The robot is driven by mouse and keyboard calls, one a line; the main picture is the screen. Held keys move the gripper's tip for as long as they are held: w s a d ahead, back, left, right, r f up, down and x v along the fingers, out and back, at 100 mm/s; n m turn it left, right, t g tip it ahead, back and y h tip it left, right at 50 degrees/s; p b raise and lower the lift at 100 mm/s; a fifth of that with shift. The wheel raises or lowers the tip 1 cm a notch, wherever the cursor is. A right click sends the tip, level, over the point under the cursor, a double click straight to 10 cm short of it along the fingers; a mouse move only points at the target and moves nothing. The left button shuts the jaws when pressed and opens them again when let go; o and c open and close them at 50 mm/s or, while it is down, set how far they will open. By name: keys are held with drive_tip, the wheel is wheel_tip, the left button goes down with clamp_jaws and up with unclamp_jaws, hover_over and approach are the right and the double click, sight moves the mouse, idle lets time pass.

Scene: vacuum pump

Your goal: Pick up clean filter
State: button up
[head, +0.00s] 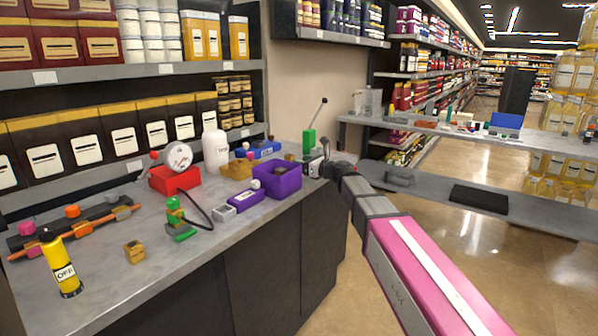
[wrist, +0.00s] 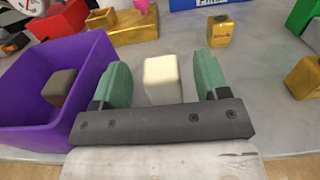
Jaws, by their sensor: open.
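The clean filter, a cream-white block (wrist: 162,80), lies on the grey counter in the wrist view. My gripper (wrist: 161,66) is open, with one green finger on each side of the block and a visible gap to both. Whether the fingers are level with the block or above it is hard to tell. In the head view my gripper (head: 318,166) is at the counter's right end, just right of the purple bin; I cannot make out the white block there.
The purple bin (wrist: 28,128) holds a dark brown-grey block (wrist: 59,86), close left of my gripper. Brass blocks (wrist: 220,31) stand beyond. A green lever piece (head: 309,142) stands behind. A red gauge block (head: 176,178) and white bottle (head: 215,150) are further left.

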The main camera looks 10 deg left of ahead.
drive_tip(key=shift+x, duration=0.85)
drive_tip(key=c, duration=1)
